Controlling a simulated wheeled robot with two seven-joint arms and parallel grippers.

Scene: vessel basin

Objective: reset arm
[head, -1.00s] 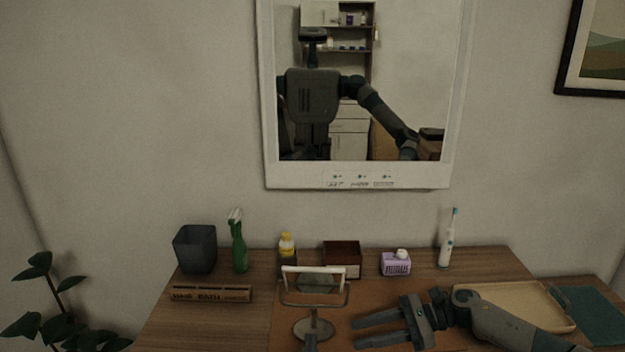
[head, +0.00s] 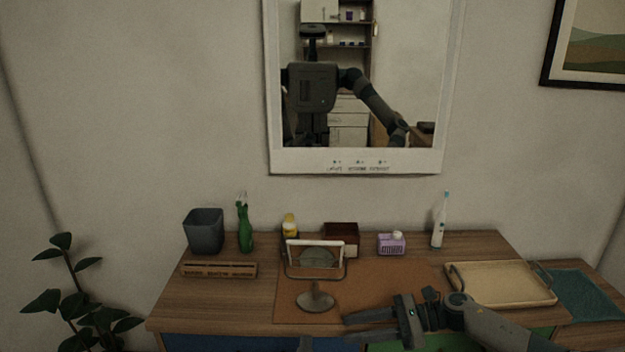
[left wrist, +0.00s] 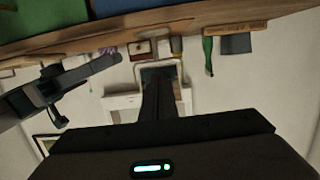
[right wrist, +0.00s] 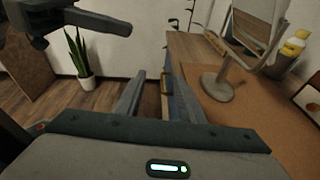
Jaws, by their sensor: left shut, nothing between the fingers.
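My right gripper (head: 346,328) is at the front edge of the dresser in the head view, its two fingers apart and pointing left, with nothing seen between them. In the right wrist view its fingers (right wrist: 160,95) are spread beside the dresser's front. My left gripper (left wrist: 158,78) has its fingers together and empty in the left wrist view. The rest of the left arm is out of the head view.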

